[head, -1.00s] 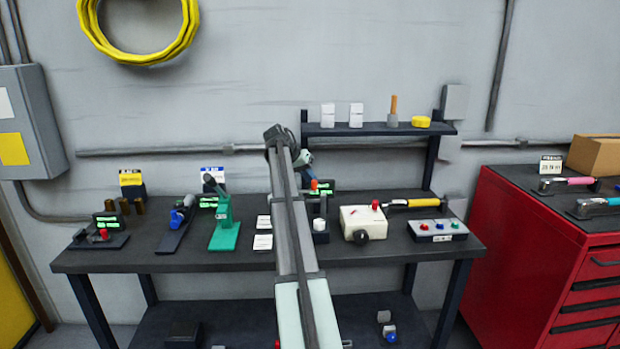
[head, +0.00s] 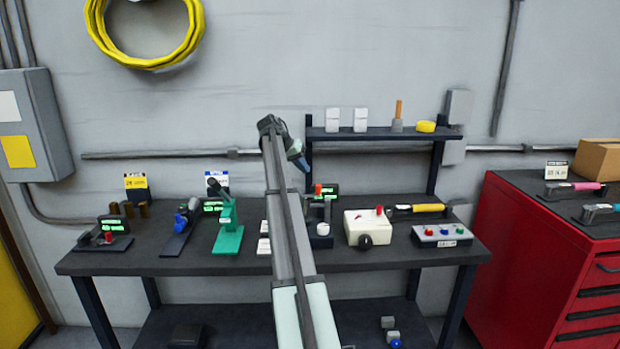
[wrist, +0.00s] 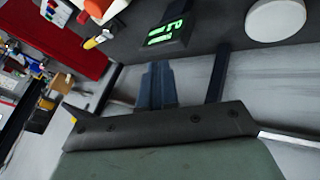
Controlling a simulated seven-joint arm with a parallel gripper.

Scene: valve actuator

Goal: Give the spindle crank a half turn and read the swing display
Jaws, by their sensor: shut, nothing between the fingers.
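My gripper (head: 303,165) is shut and empty, tilted downward in the air above the back middle of the bench. Its dark closed fingers (wrist: 155,85) show in the wrist view. Below it stands a dark device with a white round knob (head: 323,229), an orange-red part (head: 318,189) and a green-lit display (head: 331,189). A green-lit display (wrist: 163,33) and a white disc (wrist: 275,17) show in the wrist view, apart from the fingers. My arm hides part of this area. I cannot tell which part is the spindle crank, and the display digits are too small to read.
On the bench (head: 160,262) stand a green stand (head: 229,238), a white box (head: 366,225) with knobs, a yellow-handled tool (head: 418,208) and a button box (head: 441,235). A shelf (head: 380,134) rises behind. A red cabinet (head: 540,250) stands at right.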

